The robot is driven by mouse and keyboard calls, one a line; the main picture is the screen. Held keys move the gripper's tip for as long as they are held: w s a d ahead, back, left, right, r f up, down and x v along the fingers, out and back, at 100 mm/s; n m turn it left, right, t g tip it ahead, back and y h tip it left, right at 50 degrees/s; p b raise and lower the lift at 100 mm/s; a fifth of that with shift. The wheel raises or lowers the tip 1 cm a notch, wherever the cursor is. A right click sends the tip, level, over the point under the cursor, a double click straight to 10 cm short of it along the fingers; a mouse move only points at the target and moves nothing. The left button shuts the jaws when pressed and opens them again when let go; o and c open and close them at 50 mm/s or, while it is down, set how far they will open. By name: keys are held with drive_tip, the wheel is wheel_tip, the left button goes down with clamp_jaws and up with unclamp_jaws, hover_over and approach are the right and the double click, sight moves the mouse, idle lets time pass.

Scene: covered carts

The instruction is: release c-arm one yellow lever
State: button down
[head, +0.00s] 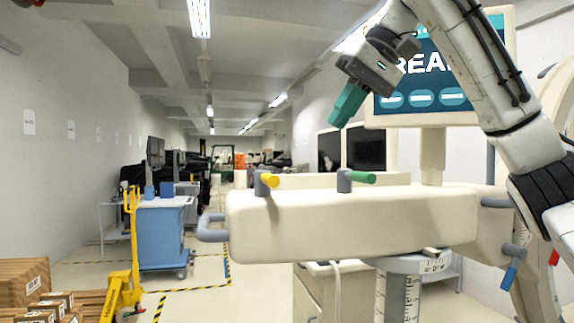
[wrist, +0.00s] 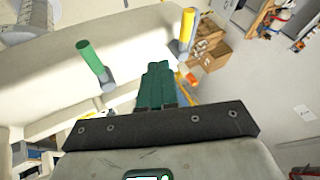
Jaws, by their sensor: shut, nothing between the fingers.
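The yellow lever (head: 269,180) stands on top of the cream c-arm body (head: 350,222), near its left end, on a grey post. It also shows in the wrist view (wrist: 187,26), at the upper middle, beyond my fingers and to their right. A green lever (head: 361,177) stands to its right on the same body, and at upper left in the wrist view (wrist: 90,57). My gripper (head: 343,108) hangs above the body with its green fingers shut and empty, pointing down. It is apart from both levers, higher up, and right of the yellow one in the head view.
A screen (head: 430,75) rises behind my arm. A grey side handle (head: 211,228) sticks out at the body's left end. A blue cart (head: 161,235), a yellow pallet jack (head: 124,280) and wooden boxes (head: 25,282) stand left. The floor between is open.

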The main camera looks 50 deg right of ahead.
drive_tip(key=shift+w+f, duration=0.1)
drive_tip(key=w+a+f+p, duration=0.1)
drive_tip(key=w+a+f, duration=0.4)
drive_tip(key=w+f, duration=0.2)
drive_tip(key=shift+w+f+p, duration=0.15)
drive_tip(key=shift+f+p, duration=0.15)
drive_tip(key=shift+f, duration=0.65)
